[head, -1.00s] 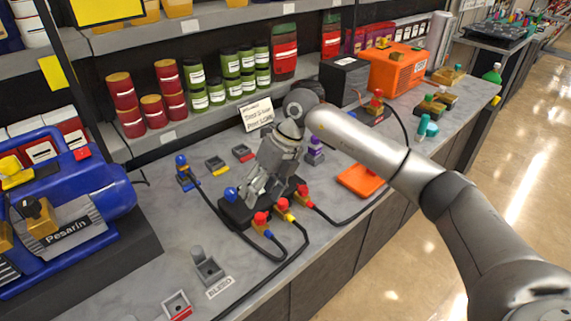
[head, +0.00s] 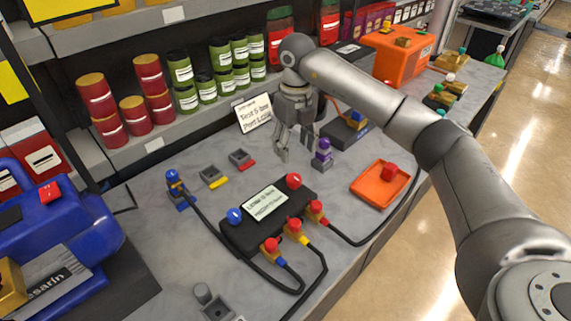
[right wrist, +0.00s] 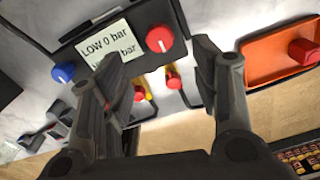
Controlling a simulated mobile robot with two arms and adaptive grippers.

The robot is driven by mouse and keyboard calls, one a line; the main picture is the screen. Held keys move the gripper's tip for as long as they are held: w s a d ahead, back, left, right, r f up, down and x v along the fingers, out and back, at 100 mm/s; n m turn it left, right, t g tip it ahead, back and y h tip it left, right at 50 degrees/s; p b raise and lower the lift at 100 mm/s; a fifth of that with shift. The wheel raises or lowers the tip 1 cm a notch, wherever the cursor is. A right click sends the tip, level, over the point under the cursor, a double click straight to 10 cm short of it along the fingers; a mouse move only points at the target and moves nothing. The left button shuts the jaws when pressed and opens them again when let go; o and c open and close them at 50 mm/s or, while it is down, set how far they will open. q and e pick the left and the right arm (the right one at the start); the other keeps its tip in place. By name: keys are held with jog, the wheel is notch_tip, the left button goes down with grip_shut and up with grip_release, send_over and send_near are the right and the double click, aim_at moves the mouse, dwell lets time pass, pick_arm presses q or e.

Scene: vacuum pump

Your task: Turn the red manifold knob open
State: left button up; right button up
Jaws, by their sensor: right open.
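The black manifold (head: 240,238) lies on the grey bench with a white pressure label on top. Its red knob (head: 293,181) is at the far right end and its blue knob (head: 234,216) at the left. The red knob (right wrist: 159,39) shows a pale mark in the right wrist view, with the blue knob (right wrist: 63,72) to its left. My right gripper (head: 296,150) is open and empty, above and behind the manifold and apart from the red knob. In the wrist view its fingers (right wrist: 147,65) are spread below the knob. My left gripper is not in view.
Hoses with red and yellow fittings (head: 296,230) leave the manifold's front. A purple-capped part (head: 322,153) stands close to my right gripper. An orange tray (head: 366,192) with a red piece is to the right. A blue pump (head: 60,240) is at left; a card (head: 254,113) stands behind.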

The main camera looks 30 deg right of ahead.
jog(key=p, duration=0.2)
send_over(294, 177)
jog(key=f, duration=0.5)
jog(key=shift+s+f, duration=0.25)
jog(key=f, duration=0.4)
jog(key=shift+w+f, duration=0.25)
jog(key=shift+f, duration=0.3)
jog(key=shift+c, duration=1)
jog(key=c, duration=0.8)
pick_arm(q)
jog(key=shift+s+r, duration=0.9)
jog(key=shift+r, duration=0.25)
pick_arm(e)
jog(key=shift+c, duration=0.2)
